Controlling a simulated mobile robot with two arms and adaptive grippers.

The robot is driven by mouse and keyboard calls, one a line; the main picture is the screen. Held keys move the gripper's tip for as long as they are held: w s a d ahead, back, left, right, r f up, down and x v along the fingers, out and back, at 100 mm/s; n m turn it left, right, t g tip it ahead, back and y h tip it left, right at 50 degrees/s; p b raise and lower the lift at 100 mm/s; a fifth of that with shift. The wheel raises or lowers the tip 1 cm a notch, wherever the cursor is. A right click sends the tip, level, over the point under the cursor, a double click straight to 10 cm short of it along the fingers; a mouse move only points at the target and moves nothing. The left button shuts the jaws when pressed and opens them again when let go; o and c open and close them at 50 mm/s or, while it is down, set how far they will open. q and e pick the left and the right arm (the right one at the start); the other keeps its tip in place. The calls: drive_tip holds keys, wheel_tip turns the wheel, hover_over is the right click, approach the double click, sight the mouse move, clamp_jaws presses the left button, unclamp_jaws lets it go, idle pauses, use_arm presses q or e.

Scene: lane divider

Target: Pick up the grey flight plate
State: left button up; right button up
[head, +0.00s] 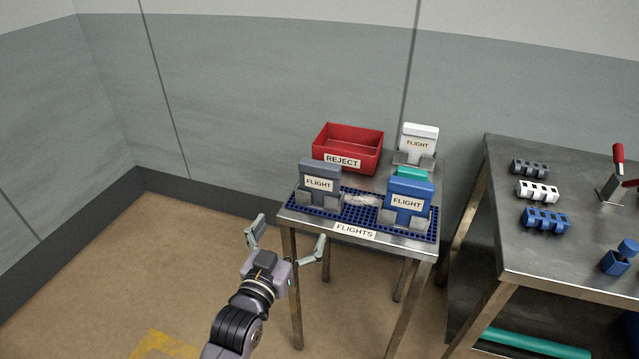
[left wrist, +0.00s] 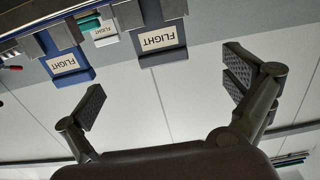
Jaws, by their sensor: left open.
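The grey flight plate (head: 319,179) stands upright in a metal holder at the left of the small table, with a FLIGHT label on its front. It also shows upside down in the left wrist view (left wrist: 160,32), at the top middle. My left gripper (head: 287,237) is open and empty, in front of and below the plate, short of the table's front left edge. In the left wrist view its fingers (left wrist: 165,90) are spread wide, with a clear gap between them and the plate. My right gripper is not in view.
A blue flight plate (head: 408,196) stands right of the grey one, and a white one (head: 418,140) behind. A red REJECT bin (head: 346,148) is at the back. A blue perforated mat (head: 356,221) lies under the front plates. A steel bench (head: 540,262) stands right.

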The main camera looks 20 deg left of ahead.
use_arm(q)
approach(319, 182)
drive_tip(key=w, duration=0.5)
drive_tip(key=shift+w+a+f+p, duration=0.1)
drive_tip(key=shift+w+f+p, duration=0.15)
drive_tip(key=shift+f+p, duration=0.15)
drive_tip(key=shift+w+d+r+p, duration=0.1)
drive_tip(key=shift+w+r+p, duration=0.1)
drive_tip(key=shift+w, duration=1.1)
drive_tip(key=shift+w+d+r+p, duration=0.1)
drive_tip(key=shift+w+p, duration=0.05)
drive_tip(key=shift+w, duration=1.2)
drive_tip(key=shift+c, duration=0.2)
drive_tip(key=c, duration=1.2)
